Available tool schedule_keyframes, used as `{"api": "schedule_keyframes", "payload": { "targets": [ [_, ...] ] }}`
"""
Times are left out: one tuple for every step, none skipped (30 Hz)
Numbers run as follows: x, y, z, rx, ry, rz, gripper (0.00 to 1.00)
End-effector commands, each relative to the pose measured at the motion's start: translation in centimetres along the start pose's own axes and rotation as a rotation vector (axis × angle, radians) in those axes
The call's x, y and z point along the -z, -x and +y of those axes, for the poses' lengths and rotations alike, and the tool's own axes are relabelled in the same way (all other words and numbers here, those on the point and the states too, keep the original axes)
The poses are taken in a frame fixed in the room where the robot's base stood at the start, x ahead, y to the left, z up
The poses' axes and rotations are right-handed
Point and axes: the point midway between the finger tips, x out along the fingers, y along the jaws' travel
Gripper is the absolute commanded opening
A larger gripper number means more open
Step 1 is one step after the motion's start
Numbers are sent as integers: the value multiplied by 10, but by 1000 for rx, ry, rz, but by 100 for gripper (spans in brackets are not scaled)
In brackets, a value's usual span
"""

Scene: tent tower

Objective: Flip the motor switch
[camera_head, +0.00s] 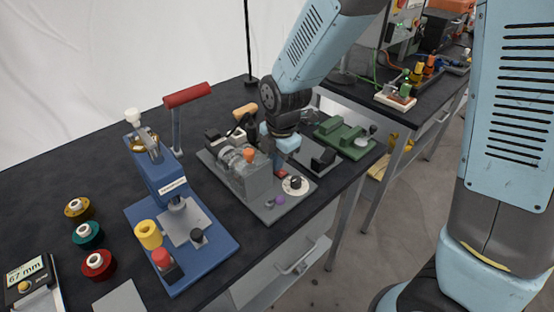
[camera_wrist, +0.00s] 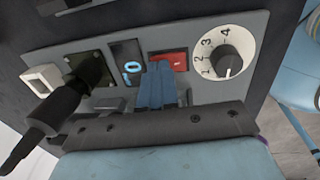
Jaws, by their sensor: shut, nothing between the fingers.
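The panel of a grey machine (camera_head: 254,182) fills the wrist view. On it are a black rocker switch (camera_wrist: 127,55) with a blue ring mark and, to its right, a red switch (camera_wrist: 180,60) with a white mark. No label shows which one is the motor switch. The red switch also shows in the head view (camera_head: 281,174). My gripper (camera_wrist: 158,66) is shut and empty, its blue fingertips at the panel between the black rocker and the red switch, covering part of the red one. Contact cannot be told. In the head view my gripper (camera_head: 286,158) is above the machine's front.
A blue press (camera_head: 165,188) stands left of the machine and a green machine (camera_head: 345,137) stands behind right.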

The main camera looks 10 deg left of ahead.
Motion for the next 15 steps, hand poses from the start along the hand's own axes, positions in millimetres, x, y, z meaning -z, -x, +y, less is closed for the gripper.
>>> {"api": "schedule_keyframes", "payload": {
  "targets": [
    [0, -1, 0, 5, 0, 0, 0],
    [0, -1, 1, 11, 0, 1, 0],
    [0, -3, 1, 24, 1, 1, 0],
    [-1, -4, 1, 38, 0, 1, 0],
    [-1, -6, 2, 53, -1, 1, 0],
    [-1, -6, 2, 62, -1, 1, 0],
    [0, -6, 1, 60, -1, 1, 0],
    [0, -6, 1, 60, -1, 1, 0],
    [0, -6, 0, 61, -1, 1, 0],
    [0, -7, 0, 61, -1, 1, 0],
    [0, -7, 0, 62, -1, 1, 0],
    [0, -7, 0, 62, -1, 1, 0],
    [0, -7, -1, 63, -1, 1, 0],
    [0, -7, -1, 64, -1, 1, 0],
    [0, -8, -2, 64, -1, 2, 0]
  ]
}}
